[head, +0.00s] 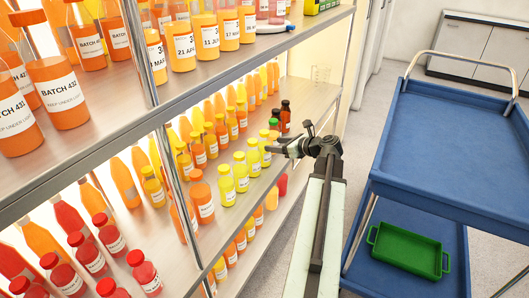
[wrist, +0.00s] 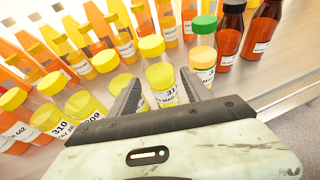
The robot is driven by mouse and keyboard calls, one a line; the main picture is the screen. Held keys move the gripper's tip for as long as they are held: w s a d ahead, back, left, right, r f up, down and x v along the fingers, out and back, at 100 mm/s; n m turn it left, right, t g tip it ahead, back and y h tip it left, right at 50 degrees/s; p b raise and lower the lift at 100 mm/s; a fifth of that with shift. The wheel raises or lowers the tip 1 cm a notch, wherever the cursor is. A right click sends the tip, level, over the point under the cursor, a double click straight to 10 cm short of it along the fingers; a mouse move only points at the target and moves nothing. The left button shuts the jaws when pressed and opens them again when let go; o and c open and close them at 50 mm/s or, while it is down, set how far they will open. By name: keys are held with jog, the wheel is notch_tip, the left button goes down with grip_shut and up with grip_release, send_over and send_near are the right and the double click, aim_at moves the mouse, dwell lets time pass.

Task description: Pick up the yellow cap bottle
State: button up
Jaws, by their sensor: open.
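Several yellow cap bottles stand in a row on the middle shelf, among them one in the head view (head: 241,172). In the wrist view, one yellow cap bottle (wrist: 161,84) with a white label stands upright between the fingers of my gripper (wrist: 160,78). The fingers are open, with a gap visible beside the bottle, and their lower parts are in front of it. Another yellow cap bottle (wrist: 121,85) is just outside the left finger. In the head view, my gripper (head: 273,146) reaches in at the shelf's front edge, beside the end of the row.
A green cap bottle (wrist: 203,62) stands close beyond the right finger. Brown bottles (wrist: 229,35) stand farther right. More orange bottles crowd behind. The upper shelf (head: 215,68) hangs above. A blue cart (head: 430,130) with a green tray (head: 408,252) stands at the right.

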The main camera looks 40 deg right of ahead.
aim_at(269, 143)
jog(key=b+x, duration=0.1)
jog(key=x, duration=0.4)
jog(key=shift+w+b, duration=0.35)
jog(key=shift+a+r, duration=0.1)
grip_shut()
notch_tip(269, 143, up, 22)
jog(key=p, duration=2.2)
